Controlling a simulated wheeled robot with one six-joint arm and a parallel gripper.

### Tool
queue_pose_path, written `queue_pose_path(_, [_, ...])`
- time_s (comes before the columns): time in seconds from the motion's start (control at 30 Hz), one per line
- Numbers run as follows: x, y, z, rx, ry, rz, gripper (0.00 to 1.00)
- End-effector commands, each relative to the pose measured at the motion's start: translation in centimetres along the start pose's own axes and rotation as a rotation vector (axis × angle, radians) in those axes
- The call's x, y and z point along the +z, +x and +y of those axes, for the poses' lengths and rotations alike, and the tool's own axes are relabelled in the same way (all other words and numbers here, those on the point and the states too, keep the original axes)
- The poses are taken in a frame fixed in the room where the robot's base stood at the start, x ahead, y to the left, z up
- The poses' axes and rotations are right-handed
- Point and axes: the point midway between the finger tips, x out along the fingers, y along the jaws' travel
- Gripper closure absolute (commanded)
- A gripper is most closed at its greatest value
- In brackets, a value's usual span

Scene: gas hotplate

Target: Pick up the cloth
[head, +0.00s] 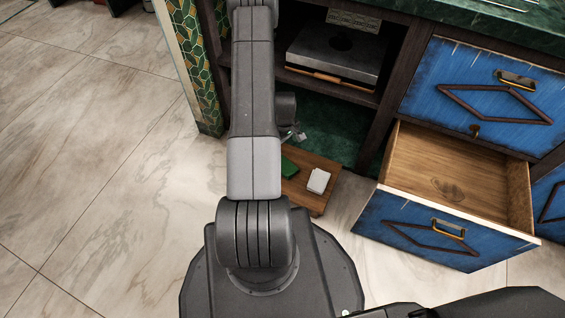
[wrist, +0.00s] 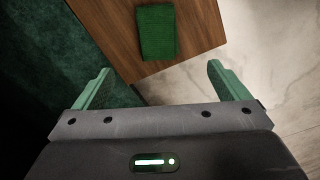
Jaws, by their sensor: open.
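A folded green cloth (wrist: 157,32) with a ribbed texture lies on a brown wooden board (wrist: 110,30). In the wrist view it is at the top centre, near the board's edge. In the head view the cloth (head: 289,166) is partly hidden behind my arm, on the board (head: 299,202). My gripper (wrist: 159,67) is open, with its green fingers wide apart and nothing between them. The cloth lies ahead of the fingertips, roughly centred between them and not touching them. In the head view my arm hides most of the gripper.
A small white block (head: 318,181) lies on the board right of the cloth. An open wooden drawer (head: 455,180) with a blue front juts out at the right. An open cabinet with a metal hotplate (head: 335,55) stands behind. Pale tiled floor (head: 100,150) is clear at left.

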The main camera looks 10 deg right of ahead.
Motion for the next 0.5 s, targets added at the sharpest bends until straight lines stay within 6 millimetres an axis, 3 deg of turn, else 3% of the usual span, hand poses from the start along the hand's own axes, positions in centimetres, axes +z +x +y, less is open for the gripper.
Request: queue_pose_path(0.5, [0.1,8.5,0.1,-0.001,-0.004,0.000,0.05])
